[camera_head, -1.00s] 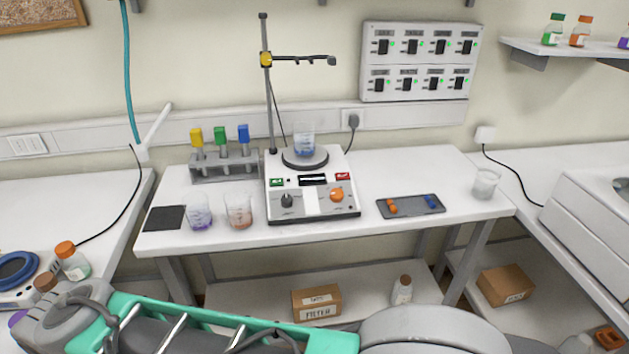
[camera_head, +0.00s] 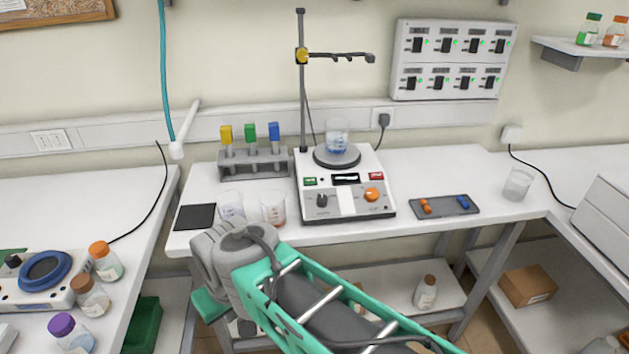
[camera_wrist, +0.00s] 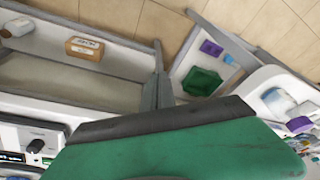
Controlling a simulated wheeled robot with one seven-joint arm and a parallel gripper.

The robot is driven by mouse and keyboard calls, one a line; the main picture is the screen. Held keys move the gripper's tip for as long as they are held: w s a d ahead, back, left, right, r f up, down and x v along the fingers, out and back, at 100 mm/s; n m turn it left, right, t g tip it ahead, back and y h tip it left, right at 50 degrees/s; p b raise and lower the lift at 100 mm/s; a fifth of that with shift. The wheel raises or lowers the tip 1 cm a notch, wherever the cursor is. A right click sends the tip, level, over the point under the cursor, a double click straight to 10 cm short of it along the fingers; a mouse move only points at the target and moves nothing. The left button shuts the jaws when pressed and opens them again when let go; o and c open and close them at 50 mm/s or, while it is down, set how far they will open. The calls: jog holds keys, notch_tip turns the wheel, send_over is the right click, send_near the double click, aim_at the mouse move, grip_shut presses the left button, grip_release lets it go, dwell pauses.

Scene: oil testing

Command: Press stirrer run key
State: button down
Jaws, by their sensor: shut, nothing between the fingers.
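The stirrer (camera_head: 345,205) is a white box on the middle table, with a round grey plate carrying a beaker of blue liquid (camera_head: 337,141). Its sloped front has a green key (camera_head: 310,181), a dark display, a red key (camera_head: 376,176), a black knob and an orange knob. I cannot read the key labels. My gripper (camera_head: 210,305) is low in front of the table, left of the stirrer and apart from it, partly hidden by my wrist. It is shut and empty. In the wrist view its green body (camera_wrist: 180,145) fills the bottom; the stirrer's knob side (camera_wrist: 35,140) shows lower left.
Beakers (camera_head: 272,208) stand left of the stirrer, partly near my wrist. A rack with coloured-capped tubes (camera_head: 255,168) is behind them. A clamp stand (camera_head: 302,90) rises behind the stirrer. A dark tray (camera_head: 445,205) lies right. Several bottles (camera_head: 103,262) stand on the left bench.

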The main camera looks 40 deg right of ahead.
aim_at(310, 180)
jog(key=w+d+r+n+t+y+p, duration=0.1)
jog(key=w+d+r+n+t+p, duration=0.2)
jog(key=w+d, duration=0.4)
jog(key=w+d+r+n+t+p, duration=0.1)
jog(key=w+d+r+n+p, duration=0.15)
jog(key=w+d+r, duration=0.4)
jog(key=w+d+n+t, duration=0.1)
jog(key=d, duration=0.3)
jog(key=w+d+r+n+t+p, duration=0.1)
jog(key=d, duration=0.3)
jog(key=w+d+n, duration=0.1)
jog(key=d, duration=0.3)
jog(key=shift+w+r+n+t, duration=0.15)
jog(key=shift+r+n+t, duration=0.15)
jog(key=shift+n+t, duration=0.1)
jog(key=s+d+r+n+t+h+p, duration=0.1)
jog(key=d+r+n+t, duration=0.1)
jog(key=d, duration=0.8)
jog(key=shift+s+r+p, duration=0.3)
jog(key=shift+s+r, duration=0.1)
jog(key=shift+r, duration=0.1)
jog(key=shift+f, duration=0.1)
